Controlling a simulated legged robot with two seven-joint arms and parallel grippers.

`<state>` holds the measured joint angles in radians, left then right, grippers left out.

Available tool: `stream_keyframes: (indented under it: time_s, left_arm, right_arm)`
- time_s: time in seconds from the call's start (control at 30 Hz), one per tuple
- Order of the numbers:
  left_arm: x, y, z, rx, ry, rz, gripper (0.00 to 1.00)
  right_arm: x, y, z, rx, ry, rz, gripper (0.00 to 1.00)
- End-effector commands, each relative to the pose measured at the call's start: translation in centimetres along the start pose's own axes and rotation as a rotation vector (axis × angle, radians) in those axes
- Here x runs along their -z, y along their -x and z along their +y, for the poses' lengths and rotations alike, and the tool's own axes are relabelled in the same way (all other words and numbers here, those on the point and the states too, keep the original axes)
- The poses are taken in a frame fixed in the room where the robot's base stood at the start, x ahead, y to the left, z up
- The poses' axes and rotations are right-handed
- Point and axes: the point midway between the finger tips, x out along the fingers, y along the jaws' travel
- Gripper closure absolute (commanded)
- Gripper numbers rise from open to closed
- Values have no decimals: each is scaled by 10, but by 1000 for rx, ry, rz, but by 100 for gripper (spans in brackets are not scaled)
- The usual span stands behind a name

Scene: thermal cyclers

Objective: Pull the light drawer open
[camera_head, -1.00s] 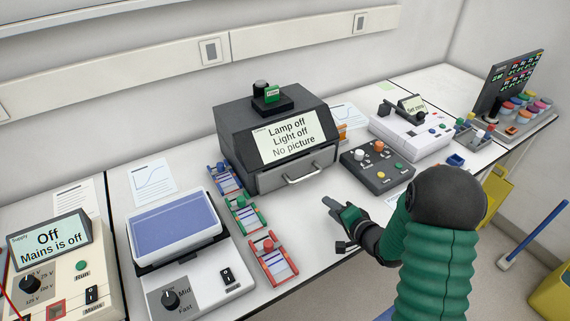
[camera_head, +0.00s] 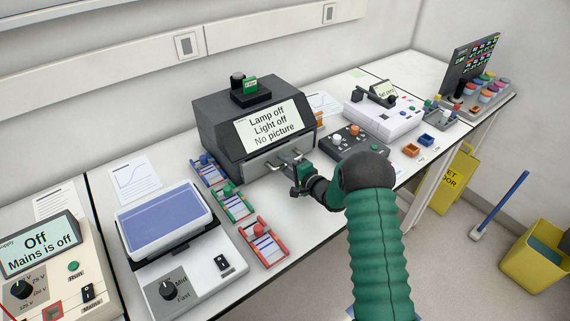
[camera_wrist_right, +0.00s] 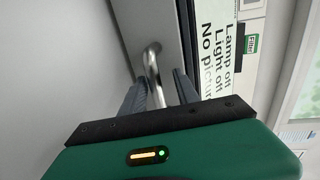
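The light drawer (camera_head: 258,166) is the grey front panel low on the dark box (camera_head: 222,120), below its screen. It looks shut. Its silver bar handle (camera_wrist_right: 153,72) shows in the wrist view and passes between the fingers of my right gripper (camera_wrist_right: 160,92). The fingers stand apart, one on each side of the bar, with a gap on at least one side. In the head view my right gripper (camera_head: 294,176) is at the right part of the handle and hides some of it. My left gripper is not in view.
Coloured slide racks (camera_head: 236,203) stand left of the drawer front. A rocker device (camera_head: 165,220) is further left. A dark button box (camera_head: 352,145) is close to the right. The bench in front of the drawer has some free room.

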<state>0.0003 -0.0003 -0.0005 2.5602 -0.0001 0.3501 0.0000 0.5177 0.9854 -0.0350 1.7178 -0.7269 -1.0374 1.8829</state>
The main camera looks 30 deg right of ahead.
Motion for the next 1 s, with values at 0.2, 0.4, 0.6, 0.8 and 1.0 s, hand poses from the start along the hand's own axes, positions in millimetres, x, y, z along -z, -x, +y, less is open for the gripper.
stream_keyframes:
  time_s: [0.2, 0.4, 0.6, 0.8, 1.0]
  left_arm:
    - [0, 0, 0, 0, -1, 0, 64]
    - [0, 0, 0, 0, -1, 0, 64]
    - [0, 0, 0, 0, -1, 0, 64]
    - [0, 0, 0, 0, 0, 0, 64]
    - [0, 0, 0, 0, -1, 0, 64]
  right_arm:
    - [5, -4, 3, -3, -5, 2, 63]
    - [3, -3, 2, -1, -2, 2, 78]
    - [0, -4, 1, -3, 1, 1, 100]
    - [-2, -5, 2, -3, -1, -5, 100]
    - [-3, -5, 3, -5, -2, -7, 100]
